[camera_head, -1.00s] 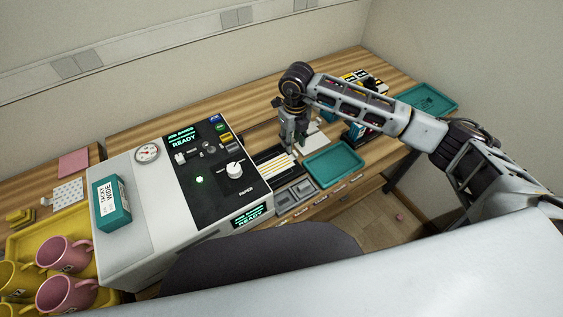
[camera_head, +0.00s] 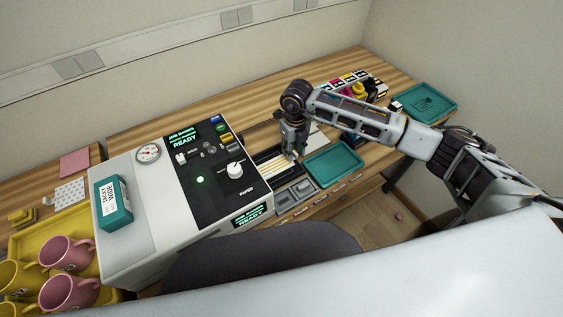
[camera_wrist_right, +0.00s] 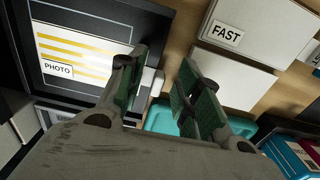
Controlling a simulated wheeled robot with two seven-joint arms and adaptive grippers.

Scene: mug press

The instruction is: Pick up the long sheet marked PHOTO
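The long sheet marked PHOTO, white with yellow stripes (camera_head: 273,164), lies in a black tray (camera_head: 262,154) to the right of the machine. The wrist view shows the sheet (camera_wrist_right: 85,55) at upper left, with its PHOTO label at the lower left. My right gripper (camera_head: 292,151) is at the right end of the black tray. In the wrist view its fingers (camera_wrist_right: 160,65) are apart, with nothing held. They are to the right of the sheet, near a small white piece at the tray's edge. My left gripper is not in view.
White sheets, one marked FAST (camera_wrist_right: 226,33), lie beyond the gripper. A teal tray (camera_head: 333,179) is to its right, another teal tray (camera_head: 428,95) farther back. Grey bins (camera_head: 292,194) sit in front. The press machine (camera_head: 150,190) stands left, a yellow tray with mugs beyond.

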